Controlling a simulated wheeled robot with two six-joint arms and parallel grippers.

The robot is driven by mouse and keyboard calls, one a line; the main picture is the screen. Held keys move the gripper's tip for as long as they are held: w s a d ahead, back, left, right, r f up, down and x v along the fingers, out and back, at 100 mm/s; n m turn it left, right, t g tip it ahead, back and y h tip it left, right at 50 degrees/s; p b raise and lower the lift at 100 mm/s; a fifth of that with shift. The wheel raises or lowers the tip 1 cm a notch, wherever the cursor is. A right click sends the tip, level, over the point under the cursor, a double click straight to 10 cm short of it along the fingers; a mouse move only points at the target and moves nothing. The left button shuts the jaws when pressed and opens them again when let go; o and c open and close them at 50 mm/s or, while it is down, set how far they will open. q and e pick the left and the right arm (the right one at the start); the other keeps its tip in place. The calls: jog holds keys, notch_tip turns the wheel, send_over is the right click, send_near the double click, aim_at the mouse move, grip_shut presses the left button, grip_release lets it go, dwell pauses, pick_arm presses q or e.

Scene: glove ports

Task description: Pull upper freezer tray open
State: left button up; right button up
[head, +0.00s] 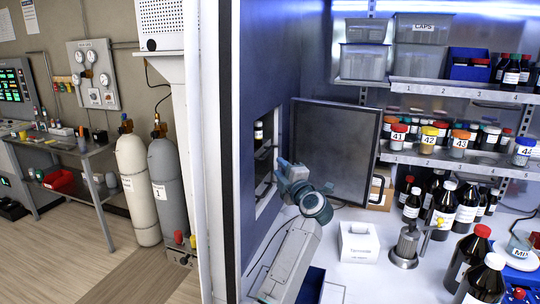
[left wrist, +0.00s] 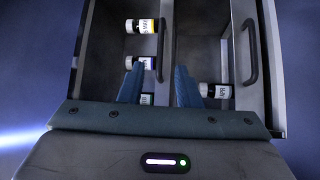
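The freezer (head: 267,150) is a dark opening in the left wall, with its dark door (head: 335,150) standing open. In the left wrist view two grey trays lie side by side: a left tray (left wrist: 108,55) and a right tray (left wrist: 198,58). Each has a dark bar handle, the left tray's handle (left wrist: 162,40) and the right tray's handle (left wrist: 250,50). I cannot tell surely which is the upper. My left gripper (left wrist: 160,70) is open, its teal fingers on either side of the left tray's handle line; contact is unclear. It also shows at the freezer opening in the head view (head: 279,170). My right gripper is out of view.
Small labelled vials (left wrist: 140,26) lie in the trays. A white box (head: 358,242), a metal stand (head: 405,246) and dark bottles (head: 466,208) stand on the bench to the right. Shelves (head: 450,160) with jars and bins rise behind.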

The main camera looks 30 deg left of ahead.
pick_arm(q)
jog(key=f+p+x, duration=0.1)
jog(key=p+x, duration=0.1)
jog(key=x, duration=0.6)
jog(key=shift+r, duration=0.5)
jog(key=shift+a, duration=0.1)
jog(key=shift+c, duration=0.2)
grip_shut()
